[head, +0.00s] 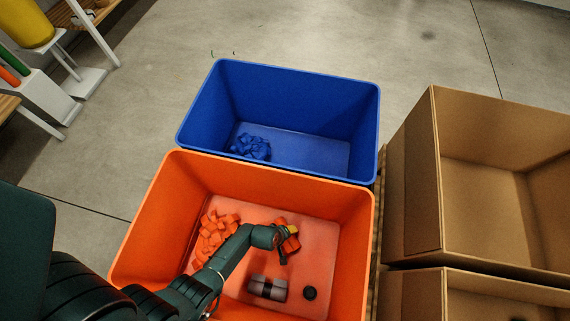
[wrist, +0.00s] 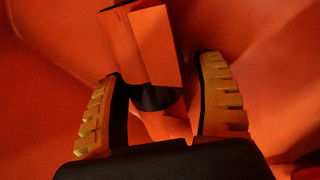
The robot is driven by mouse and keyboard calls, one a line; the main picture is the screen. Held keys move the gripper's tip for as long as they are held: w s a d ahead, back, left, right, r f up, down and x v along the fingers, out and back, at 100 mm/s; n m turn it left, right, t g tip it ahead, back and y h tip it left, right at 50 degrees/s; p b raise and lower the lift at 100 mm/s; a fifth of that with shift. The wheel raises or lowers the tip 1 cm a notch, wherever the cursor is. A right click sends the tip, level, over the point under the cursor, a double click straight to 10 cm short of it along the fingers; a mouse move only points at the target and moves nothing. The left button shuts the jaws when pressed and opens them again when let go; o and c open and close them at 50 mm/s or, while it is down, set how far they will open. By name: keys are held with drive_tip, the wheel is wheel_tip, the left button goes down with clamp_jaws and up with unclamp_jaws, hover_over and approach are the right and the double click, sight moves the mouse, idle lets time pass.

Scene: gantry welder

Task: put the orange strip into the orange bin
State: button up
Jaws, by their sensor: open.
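The orange bin (head: 150,225) stands at the lower middle of the head view, and my arm reaches down into it. My gripper (head: 289,246) is inside the bin's outline, right of the middle. A red-orange piece, probably the orange strip (head: 291,243), shows at the gripper in the head view. In the wrist view, my gripper (wrist: 160,80) is open, with its two yellow ribbed fingers apart. An orange angular piece (wrist: 152,45) with a dark lower end lies between and beyond the fingertips. I cannot tell whether it touches a finger.
A pile of orange pieces (head: 211,232), a grey cylinder with a dark band (head: 267,289) and a black disc (head: 310,293) lie in the orange bin. A blue bin (head: 200,115) with blue pieces (head: 251,147) adjoins it behind. Cardboard boxes (head: 420,180) stand at right.

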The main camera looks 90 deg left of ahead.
drive_tip(key=shift+r, duration=0.1)
drive_tip(key=p+v, duration=0.8)
drive_tip(key=v, duration=0.4)
